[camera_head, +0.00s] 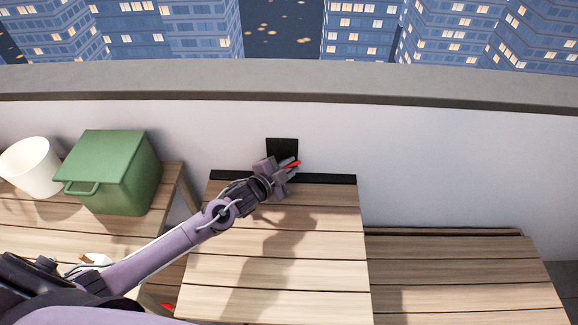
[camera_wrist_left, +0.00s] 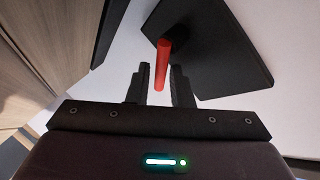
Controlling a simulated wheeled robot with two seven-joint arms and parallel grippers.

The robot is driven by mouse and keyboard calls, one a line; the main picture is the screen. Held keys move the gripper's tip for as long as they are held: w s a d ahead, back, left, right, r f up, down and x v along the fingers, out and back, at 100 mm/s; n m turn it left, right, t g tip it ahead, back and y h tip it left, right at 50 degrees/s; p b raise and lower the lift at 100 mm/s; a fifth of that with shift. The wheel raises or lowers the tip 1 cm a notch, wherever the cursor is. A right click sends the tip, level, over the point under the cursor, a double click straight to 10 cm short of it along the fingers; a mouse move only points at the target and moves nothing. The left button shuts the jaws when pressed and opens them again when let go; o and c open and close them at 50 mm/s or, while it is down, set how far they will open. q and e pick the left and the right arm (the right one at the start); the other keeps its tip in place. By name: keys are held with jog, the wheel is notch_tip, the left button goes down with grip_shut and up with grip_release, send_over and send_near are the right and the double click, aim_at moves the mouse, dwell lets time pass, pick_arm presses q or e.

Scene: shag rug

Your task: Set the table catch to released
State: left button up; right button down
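The table catch shows as a red lever (camera_head: 291,163) in front of a black plate (camera_head: 283,146) on the white wall, just above the far edge of the wooden table (camera_head: 320,275). In the left wrist view the red lever (camera_wrist_left: 162,62) sticks out from a black part towards me. My left gripper (camera_head: 291,168) is at the lever. In the left wrist view its two fingers (camera_wrist_left: 160,88) are apart, with the lever's end between them and a gap on each side. In the head view the gripper partly hides the lever. My right gripper is not in view.
A green box (camera_head: 117,170) with a handle and a white bucket (camera_head: 32,167) stand on a wooden surface at the left. A black bar (camera_head: 325,179) runs along the table's far edge. A lower wooden bench (camera_head: 460,275) is at the right. The tabletop is clear.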

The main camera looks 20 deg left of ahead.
pick_arm(q)
grip_shut()
jog(key=shift+d+r+p, duration=0.1)
jog(key=shift+r+p, duration=0.05)
jog(key=shift+p, duration=0.55)
jog(key=shift+w+m+g+y, duration=0.1)
jog(key=shift+m+g+y, duration=0.3)
jog(key=shift+m+y, duration=0.1)
jog(key=shift+f, duration=0.45)
grip_release()
jog(key=v, duration=0.7)
jog(key=shift+s+r, duration=0.25)
jog(key=shift+s, duration=0.05)
jog(key=shift+s+f, duration=0.1)
